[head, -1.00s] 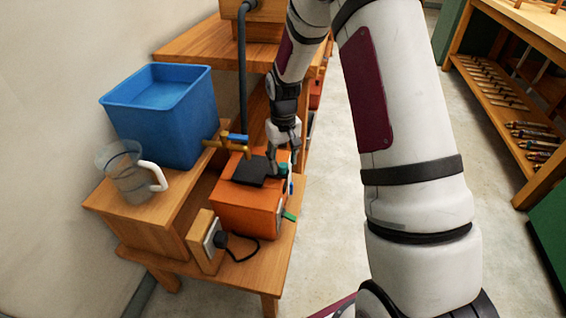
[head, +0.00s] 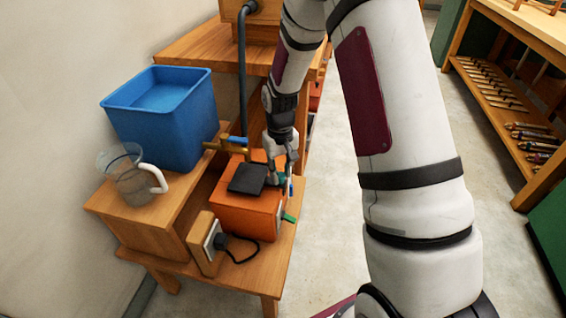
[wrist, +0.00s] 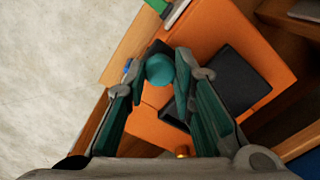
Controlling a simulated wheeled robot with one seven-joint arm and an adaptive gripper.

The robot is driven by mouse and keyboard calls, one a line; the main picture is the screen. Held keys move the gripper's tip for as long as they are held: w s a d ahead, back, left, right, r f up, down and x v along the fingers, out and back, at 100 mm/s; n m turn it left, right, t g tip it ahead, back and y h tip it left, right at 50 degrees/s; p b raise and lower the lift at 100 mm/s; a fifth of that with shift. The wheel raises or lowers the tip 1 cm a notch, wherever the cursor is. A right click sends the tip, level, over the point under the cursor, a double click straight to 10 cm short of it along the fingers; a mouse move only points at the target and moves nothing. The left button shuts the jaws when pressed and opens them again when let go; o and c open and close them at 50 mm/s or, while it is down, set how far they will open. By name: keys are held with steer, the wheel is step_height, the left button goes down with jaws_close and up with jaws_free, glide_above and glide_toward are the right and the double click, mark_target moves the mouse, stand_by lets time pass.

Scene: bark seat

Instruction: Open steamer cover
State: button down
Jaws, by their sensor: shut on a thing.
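The steamer is an orange box (head: 245,212) on the low wooden bench, with a flat black square cover (head: 246,179) on its top. In the wrist view the orange body (wrist: 215,28) and the black cover (wrist: 240,82) lie beyond my fingers. A round teal knob (wrist: 160,70) shows between my fingertips. My gripper (head: 280,183) is at the right end of the steamer, beside the black cover, with its fingers pointing down. In the wrist view my gripper (wrist: 158,64) is closed around the teal knob. The exact contact is partly hidden by the fingers.
A blue tub (head: 165,120) and a clear jug with a white handle (head: 132,176) stand to the left on the raised bench. A brass tap (head: 225,146) reaches over behind the steamer. A socket block (head: 207,242) with a black plug stands in front. Floor is free to the right.

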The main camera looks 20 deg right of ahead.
steer(key=s+a, duration=0.4)
steer(key=s, duration=0.1)
steer(key=shift+s+p, duration=0.15)
steer(key=shift+p, duration=0.25)
steer(key=c, duration=1.3)
jaws_free()
steer(key=shift+c, duration=0.2)
steer(key=shift+r, duration=0.1)
step_height(320, 180, up, 12)
